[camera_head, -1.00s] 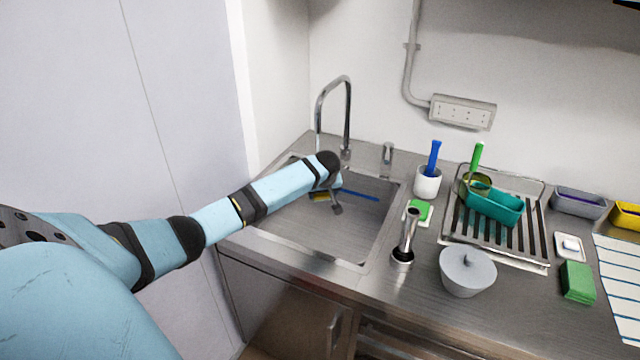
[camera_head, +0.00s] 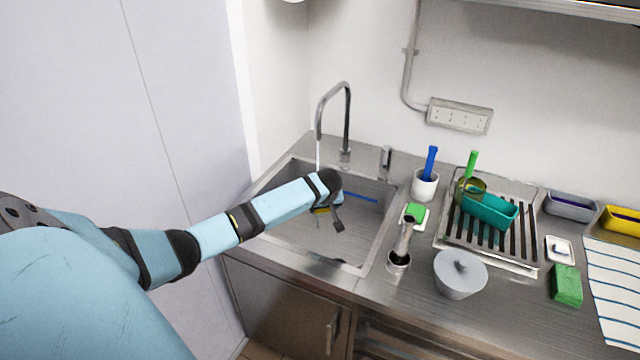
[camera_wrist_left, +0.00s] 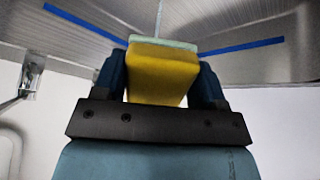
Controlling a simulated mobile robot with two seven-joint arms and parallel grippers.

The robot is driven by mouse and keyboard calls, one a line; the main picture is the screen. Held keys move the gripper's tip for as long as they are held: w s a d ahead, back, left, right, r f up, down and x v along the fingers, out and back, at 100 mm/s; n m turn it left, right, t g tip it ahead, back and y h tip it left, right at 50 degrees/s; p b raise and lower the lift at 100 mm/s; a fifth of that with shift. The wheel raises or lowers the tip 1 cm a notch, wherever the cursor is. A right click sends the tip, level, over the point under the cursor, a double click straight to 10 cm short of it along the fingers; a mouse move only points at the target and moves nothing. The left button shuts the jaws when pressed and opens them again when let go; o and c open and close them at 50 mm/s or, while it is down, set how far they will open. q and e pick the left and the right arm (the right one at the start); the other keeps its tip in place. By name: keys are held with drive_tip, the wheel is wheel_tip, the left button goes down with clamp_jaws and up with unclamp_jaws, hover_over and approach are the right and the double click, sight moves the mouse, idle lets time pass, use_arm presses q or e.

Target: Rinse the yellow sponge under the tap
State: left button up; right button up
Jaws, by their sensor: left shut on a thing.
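The yellow sponge (camera_wrist_left: 162,75) with a pale green layer on top is held between the two fingers of my left gripper (camera_wrist_left: 163,88) in the left wrist view. In the head view only a small yellow part of the sponge (camera_head: 322,211) shows below the wrist; the rest is hidden. My left gripper (camera_head: 331,214) is over the sink basin (camera_head: 298,230). The tap (camera_head: 347,105) stands behind the basin, and a thin pale water stream (camera_head: 318,154) falls from its spout. In the wrist view the stream (camera_wrist_left: 158,18) meets the sponge's top. My right gripper is not in view.
A blue strip (camera_head: 358,195) marks the sink wall. A wall stands left of the sink.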

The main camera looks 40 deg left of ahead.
sight(325, 211)
use_arm(q)
drive_tip(key=shift+s+d+r+p, duration=0.15)
drive_tip(key=shift+s+d+p, duration=0.95)
drive_tip(key=shift+d+p, duration=0.35)
drive_tip(key=shift+s+d, duration=0.1)
drive_tip(key=shift+s, duration=0.05)
drive_tip(key=shift+s+d, duration=0.1)
drive_tip(key=shift+s+d+r+p, duration=0.5)
drive_tip(key=shift+r+p, duration=0.1)
drive_tip(key=shift+p, duration=0.6)
drive_tip(key=shift+s+d+r, duration=1.1)
drive_tip(key=shift+d+r, duration=0.2)
drive_tip(key=shift+d, duration=0.1)
